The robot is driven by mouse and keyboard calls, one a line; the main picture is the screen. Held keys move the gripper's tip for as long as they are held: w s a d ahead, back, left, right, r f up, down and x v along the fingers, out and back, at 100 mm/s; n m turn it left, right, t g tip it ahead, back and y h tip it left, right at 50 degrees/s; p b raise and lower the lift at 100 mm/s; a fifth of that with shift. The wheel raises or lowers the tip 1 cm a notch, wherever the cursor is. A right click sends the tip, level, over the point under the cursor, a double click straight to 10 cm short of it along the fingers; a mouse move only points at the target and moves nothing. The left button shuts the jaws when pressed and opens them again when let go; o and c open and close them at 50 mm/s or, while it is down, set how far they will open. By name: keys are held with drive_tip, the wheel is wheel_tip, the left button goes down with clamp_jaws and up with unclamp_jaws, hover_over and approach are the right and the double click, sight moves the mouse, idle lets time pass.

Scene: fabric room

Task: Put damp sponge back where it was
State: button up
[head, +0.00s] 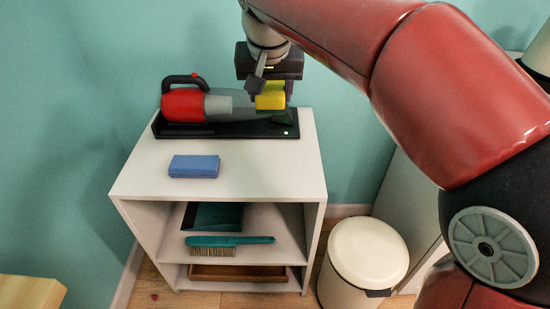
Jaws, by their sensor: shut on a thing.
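My gripper (268,90) is at the top of the white shelf unit, over the right part of the handheld vacuum. It is shut on a yellow block (270,101), which looks like the sponge. From this angle I cannot tell how far the sponge is above the vacuum or its black tray, or whether it touches them. Whether it is damp does not show. A blue folded cloth or second sponge (194,167) lies flat on the unit's top, in front of the vacuum.
The red and grey handheld vacuum (226,106) rests on a black tray (170,131) at the back. The white unit (260,172) has bare top on the right. Its shelves hold a teal brush (230,241), a dustpan (216,218) and a brown tray (237,273). A lidded bin (367,254) stands right.

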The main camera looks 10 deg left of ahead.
sight(271, 170)
wheel_tip(271, 170, down, 19)
drive_tip(key=shift+s+f+b, duration=0.1)
drive_tip(key=shift+f+b, duration=0.1)
drive_tip(key=shift+b, duration=0.65)
drive_tip(key=shift+f, duration=0.15)
drive_tip(key=o, duration=1.2)
